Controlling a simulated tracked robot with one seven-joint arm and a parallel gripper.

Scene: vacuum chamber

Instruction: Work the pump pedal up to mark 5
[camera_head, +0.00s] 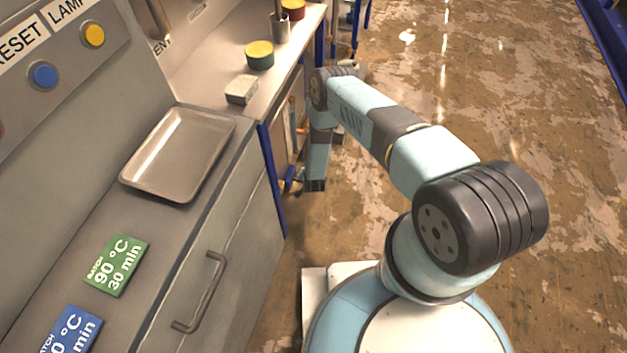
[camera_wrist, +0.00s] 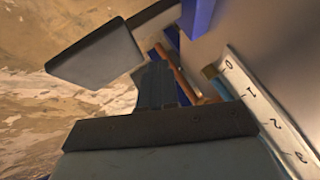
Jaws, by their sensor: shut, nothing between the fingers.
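In the wrist view, my gripper (camera_wrist: 160,84) shows as dark fingers, shut and empty. A flat grey plate on a pale arm, which looks like the pump pedal (camera_wrist: 95,60), lies just beyond and to the left of the fingertips. I cannot tell whether they touch. A white scale (camera_wrist: 262,115) on the right shows marks 0, 1, 2 and 3; mark 5 is out of view. A teal and tan piece (camera_wrist: 213,75) sits close to the scale near 0 and 1. In the head view, my arm reaches down beside the bench to my gripper (camera_head: 315,185).
The bench, with a grey tray (camera_head: 180,155), a pale block (camera_head: 241,89) and a green-yellow tin (camera_head: 259,55), stands left of my arm. A drawer handle (camera_head: 203,292) and a blue post (camera_head: 271,180) are at its front. The worn floor (camera_head: 480,90) at right is clear.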

